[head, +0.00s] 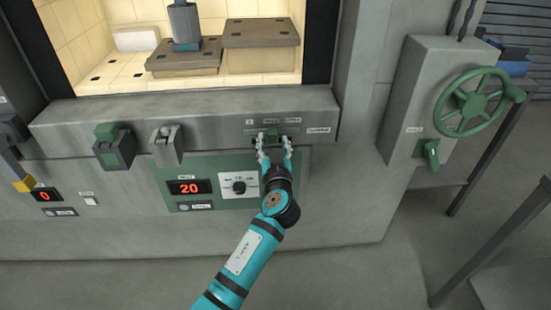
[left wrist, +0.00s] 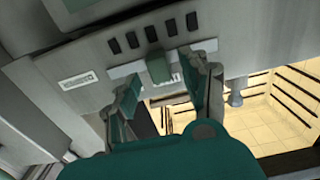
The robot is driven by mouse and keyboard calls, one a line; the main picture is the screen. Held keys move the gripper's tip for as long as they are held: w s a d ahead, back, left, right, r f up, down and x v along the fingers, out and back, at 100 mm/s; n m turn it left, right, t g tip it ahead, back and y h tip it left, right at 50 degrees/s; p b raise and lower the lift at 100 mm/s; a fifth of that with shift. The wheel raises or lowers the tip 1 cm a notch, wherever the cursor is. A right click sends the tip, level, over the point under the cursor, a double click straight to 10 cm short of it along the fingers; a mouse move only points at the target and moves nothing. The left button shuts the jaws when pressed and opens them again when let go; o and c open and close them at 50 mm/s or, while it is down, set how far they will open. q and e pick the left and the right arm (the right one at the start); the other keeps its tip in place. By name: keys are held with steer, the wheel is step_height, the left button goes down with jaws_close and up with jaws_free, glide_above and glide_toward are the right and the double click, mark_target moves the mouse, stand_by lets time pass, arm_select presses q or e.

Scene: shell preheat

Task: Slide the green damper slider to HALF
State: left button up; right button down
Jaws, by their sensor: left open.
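The green damper slider (head: 271,132) sits in a pale slot strip on the ledge below the kiln opening. In the head view it appears near the middle of three small labels, which are too small to read surely. My left gripper (head: 273,144) is open in front of the strip, one finger to each side of the slider. In the left wrist view the slider (left wrist: 159,68) stands between the spread fingers of the left gripper (left wrist: 168,78); I cannot tell whether either finger touches it. My right gripper is not in view.
A green switch (head: 113,147) and a metal latch (head: 167,144) are to the left. A green handwheel (head: 470,103) is at the right. The lit chamber (head: 110,70) is open above.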

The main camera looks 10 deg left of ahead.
arm_select(q)
steer(key=v, duration=0.9)
steer(key=shift+s, duration=0.3)
steer(key=shift+r, duration=0.1)
steer(key=s+f+m+g+h, duration=0.2)
steer(key=f, duration=1)
steer(key=s+f+m+g+h, duration=0.1)
steer(key=s+f+m+g, duration=0.15)
steer(key=f, duration=0.95)
steer(key=s+a+f+m+g+h, duration=0.1)
steer(key=s+f+g, duration=0.1)
steer(key=s+f, duration=0.45)
steer(key=s+f+m+g+h, duration=0.1)
steer(key=s+f+g, duration=0.2)
steer(key=f, duration=0.6)
steer(key=s+a+f+g, duration=0.2)
steer(key=s+a+f, duration=0.2)
steer(key=s, duration=0.8)
steer(key=s+a+f+g+p, duration=0.1)
steer(key=s+a+f, duration=0.3)
steer(key=s+f, duration=0.4)
steer(key=s+a+f+g, duration=0.3)
steer(key=s+f, duration=0.4)
steer(key=s, duration=0.9)
steer(key=shift+s+a+n+g+p, duration=0.2)
steer(key=shift+a+n+g+p, duration=0.1)
steer(key=shift+a+n+g, duration=0.15)
